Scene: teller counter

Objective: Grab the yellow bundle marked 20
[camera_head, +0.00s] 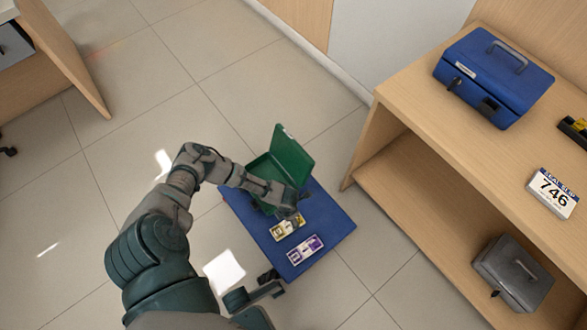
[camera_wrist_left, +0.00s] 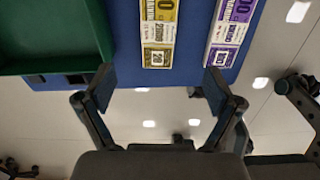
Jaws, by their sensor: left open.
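The yellow bundle marked 20 (camera_head: 288,225) lies flat on a blue board (camera_head: 335,222). In the left wrist view the yellow bundle (camera_wrist_left: 158,35) is at the top, between the lines of my fingers but beyond their tips. A purple bundle (camera_head: 305,248) lies beside it and also shows in the left wrist view (camera_wrist_left: 228,35). My left gripper (camera_head: 292,209) is close to the yellow bundle's edge. Its fingers (camera_wrist_left: 158,88) are spread with nothing between them. My right gripper (camera_head: 254,288) appears partly at the bottom, near the board's corner; its jaw state is unclear.
An open green cash box (camera_head: 285,158) stands on the board beside the bundles, close to my left gripper. A wooden counter (camera_head: 420,125) on the right holds a blue cash box (camera_head: 493,78) and a 746 sign (camera_head: 552,193). A grey box (camera_head: 513,273) sits on its lower shelf.

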